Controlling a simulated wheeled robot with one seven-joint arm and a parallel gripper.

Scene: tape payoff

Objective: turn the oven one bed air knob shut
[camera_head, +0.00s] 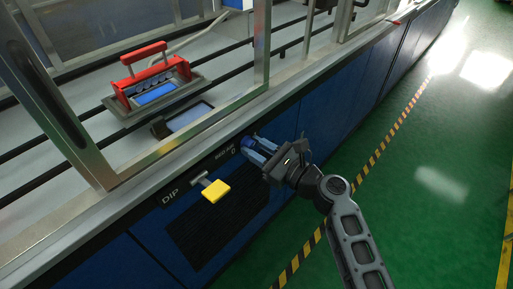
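The bed air knob (249,143) is a small blue knob on the dark front panel, just right of the "BED AIR" lettering and a "0" mark. My gripper (256,150) reaches it from the right, with its two fingers on either side of the knob. The fingers hide part of the knob, and its pointing direction cannot be made out. Whether the fingers press on the knob or stand slightly apart from it cannot be told.
A yellow-handled lever (216,190) marked "DIP" sticks out left of the knob. A red-handled fixture (150,78) sits on the machine top behind a metal frame (262,45). Green floor with a striped line (372,160) lies open to the right.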

